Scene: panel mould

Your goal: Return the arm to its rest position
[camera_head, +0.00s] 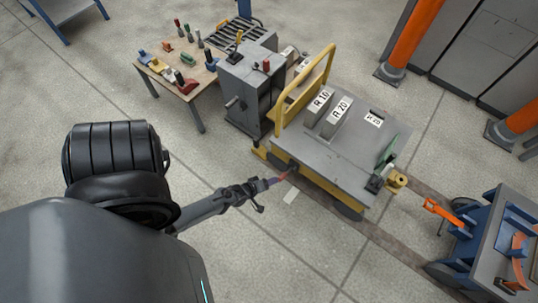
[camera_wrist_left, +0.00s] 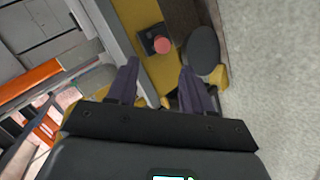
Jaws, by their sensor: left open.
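My left arm reaches in from the left in the head view, and its gripper (camera_head: 272,184) is beside the near edge of the yellow and grey cart (camera_head: 328,158). In the left wrist view the gripper (camera_wrist_left: 158,72) has its two dark fingers apart with nothing between them. Beyond the fingertips are a red round button (camera_wrist_left: 162,45) on a dark box and a black wheel (camera_wrist_left: 203,50) of the cart. I cannot tell how far the fingertips are from the button. My right gripper is in neither view.
The cart carries blocks marked R16 and R20 (camera_head: 338,117) and has a yellow handrail (camera_head: 308,87). A grey machine (camera_head: 246,90) and a wooden tool table (camera_head: 196,75) stand behind. A blue trolley (camera_head: 483,245) is at the right.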

